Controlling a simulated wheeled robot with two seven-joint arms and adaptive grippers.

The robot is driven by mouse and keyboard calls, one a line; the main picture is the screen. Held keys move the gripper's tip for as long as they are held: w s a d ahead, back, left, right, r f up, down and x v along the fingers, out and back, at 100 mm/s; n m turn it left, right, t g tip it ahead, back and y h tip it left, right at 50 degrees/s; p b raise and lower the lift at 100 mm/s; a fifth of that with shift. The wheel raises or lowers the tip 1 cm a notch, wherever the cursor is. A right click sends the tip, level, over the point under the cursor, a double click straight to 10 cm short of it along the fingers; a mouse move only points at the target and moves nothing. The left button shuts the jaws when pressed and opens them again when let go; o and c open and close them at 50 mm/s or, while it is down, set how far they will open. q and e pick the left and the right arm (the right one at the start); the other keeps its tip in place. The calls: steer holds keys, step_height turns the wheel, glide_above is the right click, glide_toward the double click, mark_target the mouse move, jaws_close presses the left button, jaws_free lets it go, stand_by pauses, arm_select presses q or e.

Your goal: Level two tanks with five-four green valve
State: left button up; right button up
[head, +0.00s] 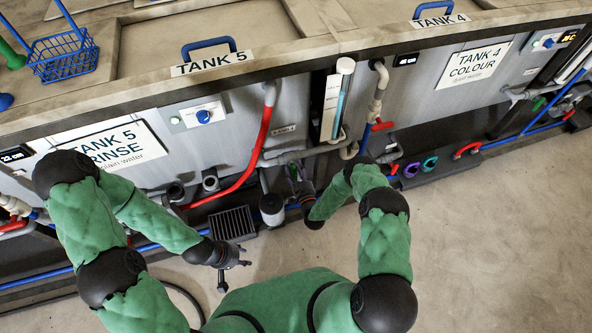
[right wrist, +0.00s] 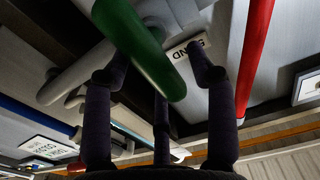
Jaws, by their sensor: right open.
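Tank 5 (head: 185,110) is at the left of the head view, with a "TANK 5 RINSE" sign (head: 112,148). Tank 4 (head: 430,98) is at the right, with a "TANK 4 COLOUR" sign (head: 474,64). In the right wrist view a long green handle (right wrist: 140,45) runs between the fingers of my right gripper (right wrist: 158,78), which are spread and not closed on it. In the head view my right gripper (head: 300,195) is low among the pipes between the tanks, mostly hidden by its arm. My left gripper (head: 234,272) is empty above the floor, with its fingers apart.
A red pipe (head: 260,145) runs down left of the green handle, and a clear sight tube (head: 340,98) stands between the tanks. A floor grate (head: 232,223) is near my left gripper. Purple (head: 410,169) and teal (head: 430,163) round handles are at the right. The right floor is clear.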

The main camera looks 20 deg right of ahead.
jaws_close()
steer(key=shift+a+n, duration=0.1)
steer(key=shift+n, duration=0.2)
steer(key=n, duration=0.1)
steer(key=n+b, duration=0.1)
steer(key=n, duration=0.1)
steer(key=shift+a+n, duration=0.3)
steer(key=shift+a, duration=0.05)
steer(key=n+b, duration=0.1)
steer(key=n, duration=0.2)
steer(key=a+n+b, duration=0.1)
steer(key=n, duration=0.2)
steer(key=f+n+b, duration=0.1)
steer(key=n, duration=0.2)
steer(key=shift+a+n+b, duration=0.3)
steer(key=shift+a+n, duration=0.1)
steer(key=shift+a+f+n+b, duration=0.1)
steer(key=shift+f+n+b, duration=0.2)
steer(key=shift+n, duration=0.65)
steer(key=shift+a+f+n+b, duration=0.1)
steer(key=shift+n+b, duration=0.25)
steer(key=shift+n, duration=0.6)
